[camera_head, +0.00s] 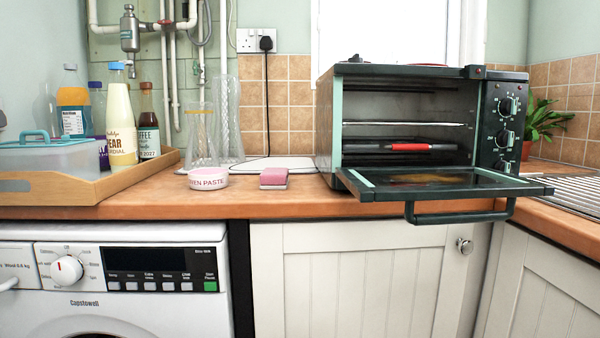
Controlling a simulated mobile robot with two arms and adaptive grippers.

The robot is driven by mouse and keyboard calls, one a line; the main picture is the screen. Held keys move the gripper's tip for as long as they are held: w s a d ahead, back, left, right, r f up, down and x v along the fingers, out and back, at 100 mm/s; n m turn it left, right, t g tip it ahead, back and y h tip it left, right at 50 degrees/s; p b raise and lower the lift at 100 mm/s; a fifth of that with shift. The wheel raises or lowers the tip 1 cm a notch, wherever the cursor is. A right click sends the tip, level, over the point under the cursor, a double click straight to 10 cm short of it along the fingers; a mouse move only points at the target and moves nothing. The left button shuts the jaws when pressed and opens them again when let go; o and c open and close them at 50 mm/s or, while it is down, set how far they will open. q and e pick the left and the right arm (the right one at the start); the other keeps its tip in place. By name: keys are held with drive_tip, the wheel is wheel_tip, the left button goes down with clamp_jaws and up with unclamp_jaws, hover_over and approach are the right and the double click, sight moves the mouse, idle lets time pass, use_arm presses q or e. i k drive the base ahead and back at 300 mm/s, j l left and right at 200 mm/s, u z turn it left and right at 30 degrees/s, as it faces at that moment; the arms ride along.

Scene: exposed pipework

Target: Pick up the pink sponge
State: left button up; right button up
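The pink sponge (273,177) lies on the wooden countertop (240,203) near its front edge, just left of the toaster oven. It has a pink top and a paler layer along its lower front. Nothing covers it from the front. Neither my left nor my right gripper shows in the head view.
A round tub of oven paste (208,178) stands close left of the sponge, with clear glassware (202,135) behind. The toaster oven's door (440,184) hangs open, its handle beyond the counter edge. A wooden tray (60,190) with bottles fills the left. Counter in front of the sponge is clear.

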sight(271, 178)
drive_tip(key=k+z, duration=0.15)
drive_tip(key=z, duration=0.3)
drive_tip(key=k+l+z, duration=0.1)
drive_tip(key=z, duration=0.3)
drive_tip(key=k, duration=0.1)
